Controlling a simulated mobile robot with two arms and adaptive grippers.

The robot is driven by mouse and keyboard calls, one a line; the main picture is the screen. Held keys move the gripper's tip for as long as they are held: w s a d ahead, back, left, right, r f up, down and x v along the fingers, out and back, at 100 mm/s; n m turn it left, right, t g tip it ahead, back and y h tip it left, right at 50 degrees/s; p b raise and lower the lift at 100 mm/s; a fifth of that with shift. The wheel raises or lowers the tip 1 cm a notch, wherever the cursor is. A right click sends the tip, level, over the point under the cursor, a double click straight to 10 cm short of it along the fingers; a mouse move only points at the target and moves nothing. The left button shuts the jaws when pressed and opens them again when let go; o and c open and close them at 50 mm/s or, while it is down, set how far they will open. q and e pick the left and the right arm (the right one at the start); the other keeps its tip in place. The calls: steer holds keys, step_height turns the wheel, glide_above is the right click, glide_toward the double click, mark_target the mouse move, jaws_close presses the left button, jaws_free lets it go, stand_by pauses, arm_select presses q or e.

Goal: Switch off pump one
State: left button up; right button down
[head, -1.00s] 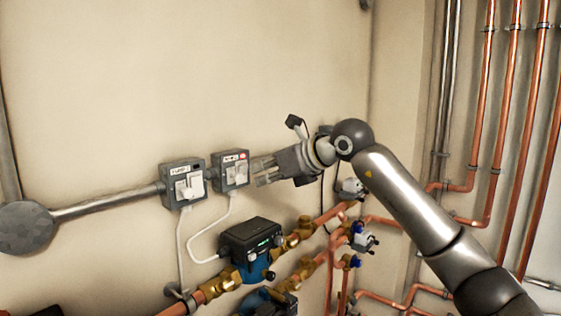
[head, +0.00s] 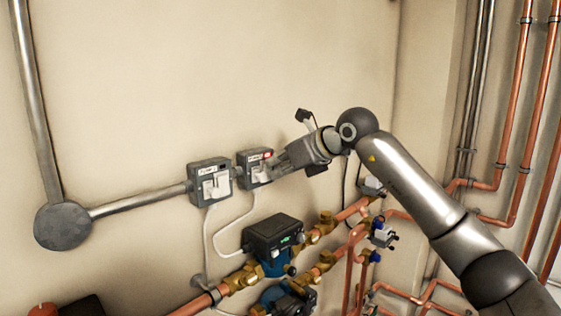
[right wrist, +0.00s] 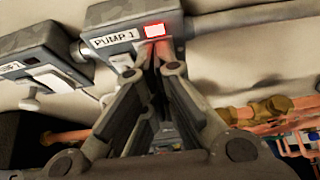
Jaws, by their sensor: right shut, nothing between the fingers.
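The grey switch box labelled PUMP 1 (right wrist: 125,38) is on the wall, with a lit red indicator (right wrist: 154,30) beside its label. In the head view it is the right one of two boxes (head: 251,169), with a pale switch low on its front. My right gripper (head: 276,165) is at the right side of this box, its fingertips overlapping the box's edge in the picture. In the right wrist view its fingers (right wrist: 166,70) come together, empty, just below the red indicator. They hide part of the box front, and I cannot tell whether they touch the switch. My left gripper is out of view.
A second grey switch box (head: 209,183) is close on the left, joined to a metal conduit (head: 140,200). Below are a dark-topped pump (head: 272,236), brass fittings and copper pipes (head: 345,213). The wall above the boxes is clear.

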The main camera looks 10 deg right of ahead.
steer(key=shift+a+b, duration=0.1)
steer(key=shift+b, duration=0.2)
steer(key=shift+r, duration=0.1)
steer(key=shift+r+p, duration=0.55)
steer(key=shift+r, duration=0.25)
steer(key=shift+d, duration=0.2)
